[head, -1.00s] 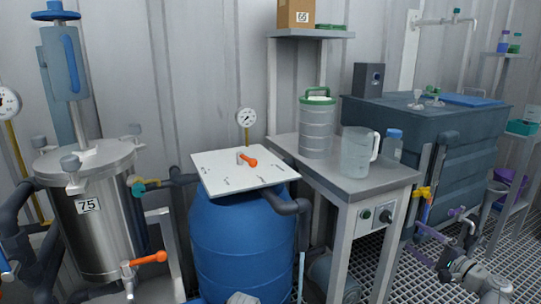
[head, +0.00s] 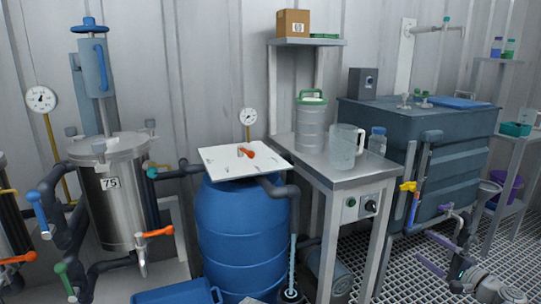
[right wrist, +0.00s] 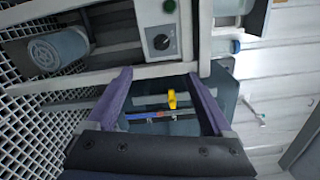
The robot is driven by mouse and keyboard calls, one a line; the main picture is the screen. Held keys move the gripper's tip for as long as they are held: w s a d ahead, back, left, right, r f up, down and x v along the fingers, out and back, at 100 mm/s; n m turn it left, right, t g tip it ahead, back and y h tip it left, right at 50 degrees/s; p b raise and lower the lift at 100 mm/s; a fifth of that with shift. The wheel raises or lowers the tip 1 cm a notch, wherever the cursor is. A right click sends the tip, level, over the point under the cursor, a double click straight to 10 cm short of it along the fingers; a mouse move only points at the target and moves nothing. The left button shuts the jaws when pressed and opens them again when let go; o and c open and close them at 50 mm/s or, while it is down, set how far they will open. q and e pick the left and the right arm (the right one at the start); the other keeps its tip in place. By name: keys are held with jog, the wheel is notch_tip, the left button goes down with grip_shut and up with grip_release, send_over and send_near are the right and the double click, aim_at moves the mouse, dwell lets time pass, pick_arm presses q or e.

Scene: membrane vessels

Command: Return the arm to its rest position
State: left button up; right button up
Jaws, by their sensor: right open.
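My right gripper (head: 424,248) is at the lower right of the head view, with its purple fingers pointing left over the grated floor. In the right wrist view, its two fingers (right wrist: 160,75) stand wide apart with nothing between them. Beyond them are a dark tank side and a yellow valve handle (right wrist: 171,99), apart from the fingers as far as I can tell. My left gripper is not in view.
A steel bench (head: 335,174) with a jug (head: 345,147) and a canister (head: 310,125) stands left of my right arm. The dark tank (head: 440,140) is behind it. A blue barrel (head: 240,235) and steel vessel (head: 118,195) stand further left. Grated floor (head: 400,275) lies open below.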

jog(key=s+a+f+n+g+y+p, duration=0.1)
jog(key=a+f+n+g, duration=0.2)
jog(key=a, duration=0.6)
jog(key=a+f+n+g+p, duration=0.1)
jog(key=a+f+n+g, duration=0.25)
jog(key=a, duration=0.45)
jog(key=s+a+f+n+g+y, duration=0.1)
jog(key=a+f+n+g, duration=0.15)
jog(key=a, duration=0.65)
jog(key=s+a+f+n+g+h+p, duration=0.25)
jog(key=s+a+n+g+h, duration=0.2)
jog(key=s+a, duration=0.35)
jog(key=s+a+f+n+g+h+p, duration=0.1)
jog(key=s+a+f+n+g+h, duration=0.25)
jog(key=s+a+n+h, duration=0.45)
notch_tip(320, 180, up, 37)
jog(key=s+d+m+y+p, duration=0.1)
jog(key=d+y+p, duration=0.1)
jog(key=p, duration=3.6)
jog(key=shift+s+d+m, duration=0.3)
jog(key=shift+s+m, duration=0.05)
jog(key=shift+s, duration=0.05)
